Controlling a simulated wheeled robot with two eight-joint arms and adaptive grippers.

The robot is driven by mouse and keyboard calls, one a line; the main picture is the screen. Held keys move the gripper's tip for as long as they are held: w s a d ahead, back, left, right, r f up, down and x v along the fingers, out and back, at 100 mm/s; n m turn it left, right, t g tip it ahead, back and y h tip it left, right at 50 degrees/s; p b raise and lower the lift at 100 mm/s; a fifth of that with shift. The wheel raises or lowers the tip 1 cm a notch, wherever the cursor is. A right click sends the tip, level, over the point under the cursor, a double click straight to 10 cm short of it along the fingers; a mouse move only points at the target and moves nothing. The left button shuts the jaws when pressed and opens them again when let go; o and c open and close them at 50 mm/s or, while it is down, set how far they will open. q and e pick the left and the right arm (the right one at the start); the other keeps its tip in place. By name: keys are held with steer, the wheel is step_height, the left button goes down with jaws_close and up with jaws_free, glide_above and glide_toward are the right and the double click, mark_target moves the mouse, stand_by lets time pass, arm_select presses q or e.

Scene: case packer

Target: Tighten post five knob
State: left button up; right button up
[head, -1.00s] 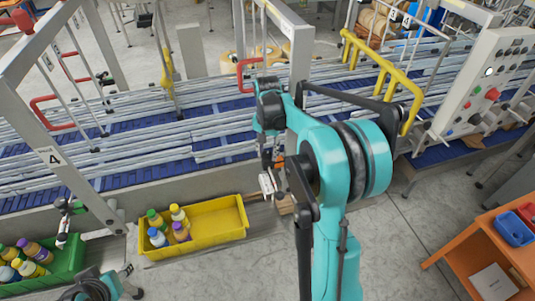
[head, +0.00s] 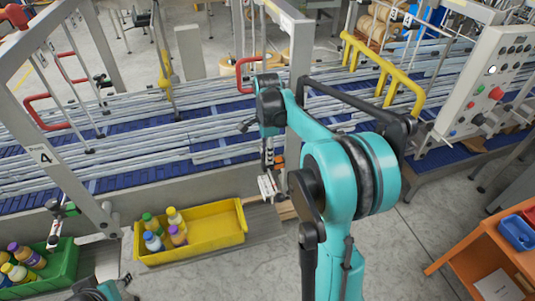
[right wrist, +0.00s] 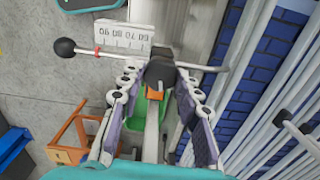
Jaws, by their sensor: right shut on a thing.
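The post five knob (right wrist: 160,72) is a dark knob with a crossbar, in the upper middle of the right wrist view. An orange part (right wrist: 155,93) sits just below it. My right gripper (right wrist: 158,78) is shut on the knob, one finger on each side. In the head view my right gripper (head: 268,150) points down beside the conveyor's near side and hides most of the knob. A white scale plate (right wrist: 122,37) is beside the knob. A teal part of my left arm shows at the bottom left of the head view; its gripper fingers do not show.
A yellow bin (head: 218,229) with several bottles stands left of the post. A green bin (head: 62,266) is further left, below the post marked 4 (head: 42,157). A grey control box (head: 485,85) and an orange cart (head: 470,262) are at the right. A black ball-ended lever (right wrist: 65,47) sticks out near the knob.

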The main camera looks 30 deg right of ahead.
steer(key=shift+m, duration=1.1)
steer(key=o, duration=1.2)
steer(key=shift+c, duration=0.2)
step_height(320, 180, up, 12)
